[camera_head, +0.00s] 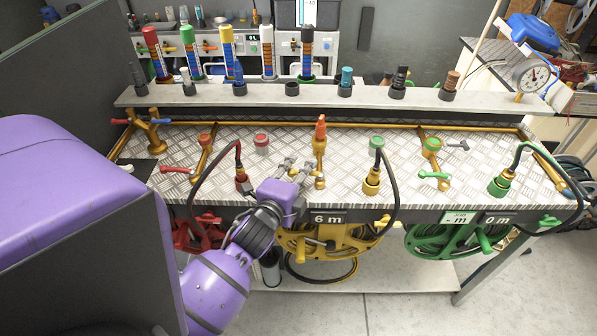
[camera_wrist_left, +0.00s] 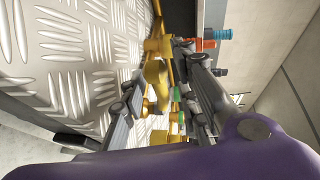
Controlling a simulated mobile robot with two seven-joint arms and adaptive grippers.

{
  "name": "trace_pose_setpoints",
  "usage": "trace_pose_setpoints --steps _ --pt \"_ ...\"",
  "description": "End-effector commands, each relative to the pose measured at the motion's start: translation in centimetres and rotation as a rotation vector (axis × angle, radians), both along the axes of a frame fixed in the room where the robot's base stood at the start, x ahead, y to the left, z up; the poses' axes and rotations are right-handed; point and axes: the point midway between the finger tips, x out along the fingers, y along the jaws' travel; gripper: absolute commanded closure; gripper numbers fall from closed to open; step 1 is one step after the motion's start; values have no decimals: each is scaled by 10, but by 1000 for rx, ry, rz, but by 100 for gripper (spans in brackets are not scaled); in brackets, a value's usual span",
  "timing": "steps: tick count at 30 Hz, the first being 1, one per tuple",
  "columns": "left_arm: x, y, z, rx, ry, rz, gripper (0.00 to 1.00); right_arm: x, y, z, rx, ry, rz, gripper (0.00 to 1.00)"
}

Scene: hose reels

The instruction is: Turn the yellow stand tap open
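The yellow stand tap (camera_head: 319,148) stands upright in the middle of the metal-plate bench, with an orange top. Its yellow lower part sits at my left gripper (camera_head: 298,166), which reaches in from the front left. In the left wrist view the two fingers of my left gripper (camera_wrist_left: 160,65) are apart, with the yellow metal of the tap (camera_wrist_left: 154,78) showing between them. I cannot tell whether a finger touches it. The tap's handle is partly hidden by the fingers. My right gripper is not in view.
A red lever (camera_head: 176,170) is to the left and a green lever (camera_head: 434,175) to the right. Black hoses arch beside the tap from connectors (camera_head: 371,182). A shelf (camera_head: 270,97) with several coloured fittings runs behind. A yellow hose reel (camera_head: 325,241) hangs below the bench front.

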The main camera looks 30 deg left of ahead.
Motion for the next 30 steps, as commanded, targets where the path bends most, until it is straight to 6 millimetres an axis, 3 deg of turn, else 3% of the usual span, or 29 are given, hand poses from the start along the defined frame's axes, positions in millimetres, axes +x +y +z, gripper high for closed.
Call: trace_pose_setpoints --steps 7,14,30 --pt "1 1 -1 0 2 1 71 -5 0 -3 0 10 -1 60" --pt "1 1 -1 0 2 1 100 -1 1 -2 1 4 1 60" --pt "4 -2 -3 -4 5 4 100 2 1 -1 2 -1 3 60"
